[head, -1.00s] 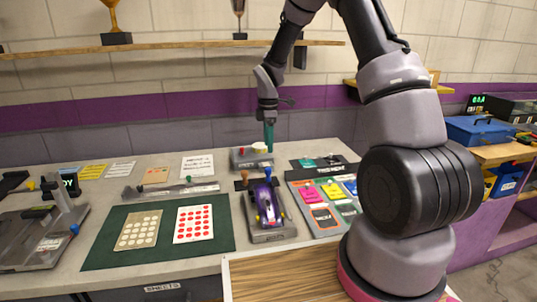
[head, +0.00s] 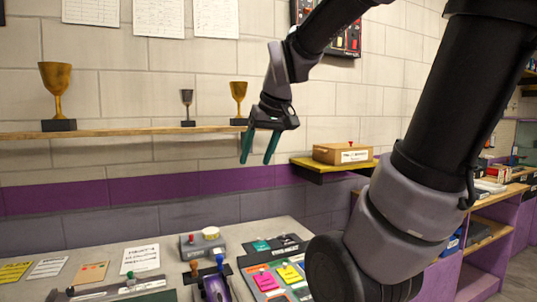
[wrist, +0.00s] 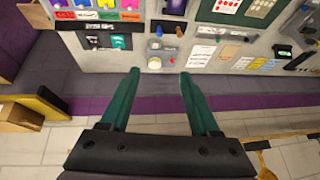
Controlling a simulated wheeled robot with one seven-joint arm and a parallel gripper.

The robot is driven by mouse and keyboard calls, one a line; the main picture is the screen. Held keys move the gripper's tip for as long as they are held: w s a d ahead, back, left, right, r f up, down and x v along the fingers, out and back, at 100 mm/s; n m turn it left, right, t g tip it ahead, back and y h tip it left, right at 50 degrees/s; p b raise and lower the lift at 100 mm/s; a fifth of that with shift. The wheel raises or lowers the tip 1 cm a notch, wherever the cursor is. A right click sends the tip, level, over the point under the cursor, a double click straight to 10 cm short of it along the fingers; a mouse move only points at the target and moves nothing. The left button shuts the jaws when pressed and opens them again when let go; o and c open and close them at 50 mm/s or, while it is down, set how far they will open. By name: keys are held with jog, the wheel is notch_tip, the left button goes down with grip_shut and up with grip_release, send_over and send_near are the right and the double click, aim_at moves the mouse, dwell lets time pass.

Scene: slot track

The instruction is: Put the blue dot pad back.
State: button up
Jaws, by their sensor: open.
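My gripper (head: 256,161) is open and empty, raised in front of the wall above the back of the bench. Its two green fingers stand apart in the wrist view (wrist: 160,74). I cannot make out a blue dot pad for certain. A red-dotted sheet (wrist: 228,6) lies on the green mat (wrist: 257,9) at the top of the wrist view, cut by the frame edge. A sectioned tray (head: 262,272) with pink and yellow pieces is low in the head view. In the wrist view the tray shows at the upper left, with coloured labels.
A wooden shelf (head: 130,134) with trophies crosses the wall beside my gripper. A cardboard box (head: 342,153) sits on a yellow-edged shelf (head: 320,166) to the right. A tape roll (head: 211,232) and paper sheets (head: 140,259) are on the bench.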

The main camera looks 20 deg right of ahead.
jog(key=s+r+m+t, duration=0.1)
jog(key=s+m, duration=0.3)
jog(key=s, duration=0.2)
jog(key=shift+s+t+y, duration=0.3)
jog(key=shift+s, duration=0.05)
